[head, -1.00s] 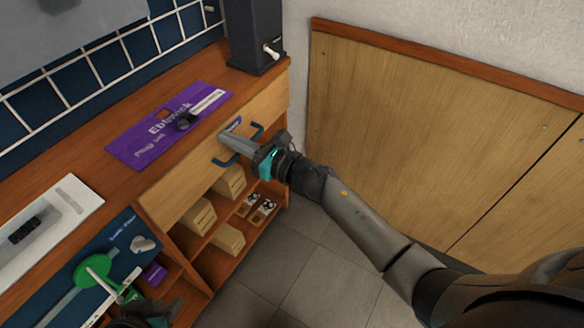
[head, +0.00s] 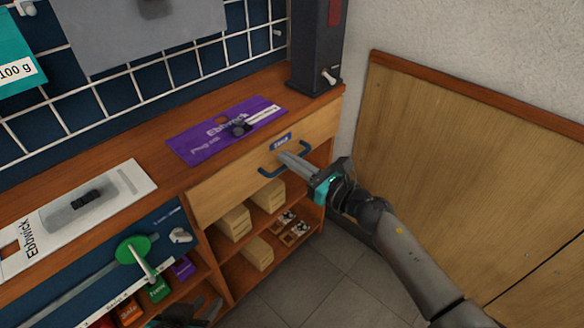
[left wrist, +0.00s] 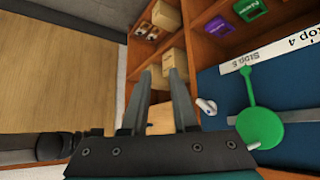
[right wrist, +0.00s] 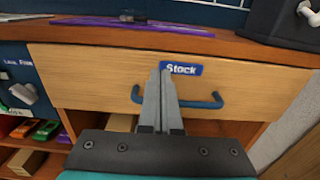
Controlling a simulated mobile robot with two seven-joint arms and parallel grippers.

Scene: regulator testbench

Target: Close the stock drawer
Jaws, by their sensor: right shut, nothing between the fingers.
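The stock drawer (head: 225,192) has a light wood front with a blue "Stock" label (right wrist: 181,69) and a blue bar handle (right wrist: 205,104). Its front looks about flush under the bench top, and no drawer inside shows. My right gripper (head: 282,156) is shut and empty, its fingertips at the drawer front by the handle; whether they touch is unclear. In the right wrist view the fingers (right wrist: 160,75) hide the middle of the handle and end beside the label. My left gripper (left wrist: 160,75) is open and empty, low in front of the bench.
Open shelves with tan boxes (head: 234,223) lie under the drawer. A purple mat (head: 200,146) and a dark tower (head: 315,50) stand on the bench top. A green round part (head: 132,250) is on the blue panel at left. A wood-panelled wall (head: 450,160) bounds the right.

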